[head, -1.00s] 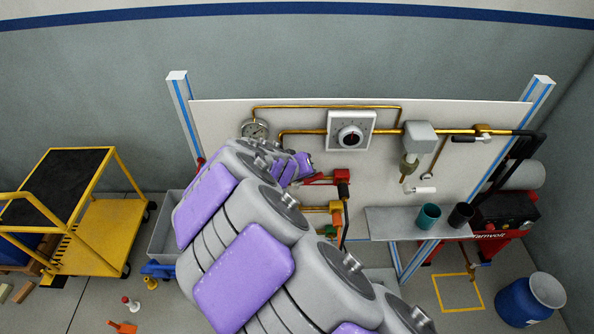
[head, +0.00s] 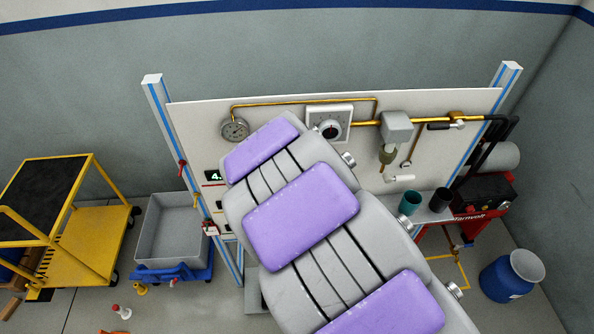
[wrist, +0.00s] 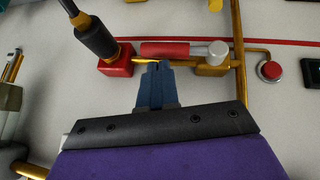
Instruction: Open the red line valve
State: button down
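In the wrist view, a red-sleeved valve handle (wrist: 166,49) lies sideways across the panel. Its right end meets a grey round hub beside a brass fitting (wrist: 213,66). A red block (wrist: 116,62) with a black hose fitting (wrist: 97,40) sits to its left. My gripper (wrist: 153,64) has blue fingers pressed together with no gap showing. The tips are just below the handle in the picture; I cannot tell whether they touch it. A small yellow piece shows beside the tips. In the head view, my arm hides the valve and gripper.
The pale panel (head: 280,101) holds a gauge (head: 235,130), a dial (head: 330,130) and brass pipes. A shelf with a teal cup (head: 410,202) is at right. A grey bin (head: 170,235) and yellow cart (head: 90,225) stand left. A red button (wrist: 270,70) lies right of the handle.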

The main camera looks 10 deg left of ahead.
jog(key=shift+s+d+f, duration=0.2)
jog(key=shift+d+f, duration=0.1)
jog(key=shift+f, duration=0.05)
jog(key=r+p, duration=0.1)
jog(key=r, duration=0.1)
jog(key=w+r+p, duration=0.1)
jog(key=r, duration=0.1)
jog(key=shift+w+a+r, duration=0.2)
jog(key=shift+r, duration=0.05)
jog(key=d+p+v, duration=0.1)
jog(key=v, duration=0.9)
jog(key=shift+d, duration=0.3)
jog(key=shift+w, duration=0.15)
